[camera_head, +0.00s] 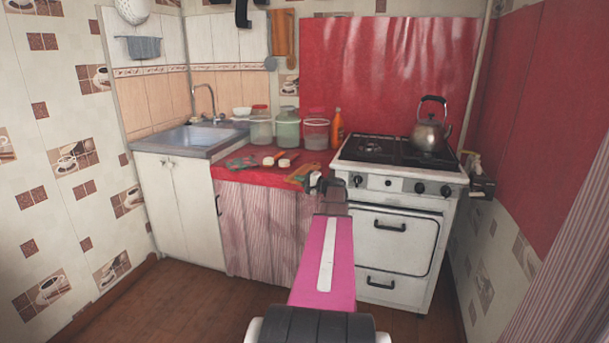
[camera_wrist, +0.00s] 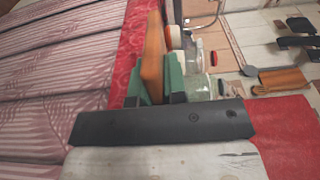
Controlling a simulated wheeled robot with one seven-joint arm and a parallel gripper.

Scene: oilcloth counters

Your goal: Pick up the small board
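The small board is an orange-brown wooden piece (camera_head: 301,173) at the front right of the red counter, beside the stove. In the wrist view it shows edge-on as an upright orange strip (camera_wrist: 152,58). My gripper (camera_head: 315,182) is at the counter's front edge, right by the board. In the wrist view its green fingers (camera_wrist: 156,88) stand apart, one on each side of the board's near end. Whether they touch it is unclear. The board appears to rest on the counter. My wrist hides part of its near end in the head view.
Several jars (camera_head: 287,128) and an orange bottle (camera_head: 337,128) stand behind the board. A green item (camera_head: 240,162) and small pale pieces (camera_head: 284,162) lie to its left. The stove (camera_head: 398,215) with a kettle (camera_head: 430,133) is close on the right.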

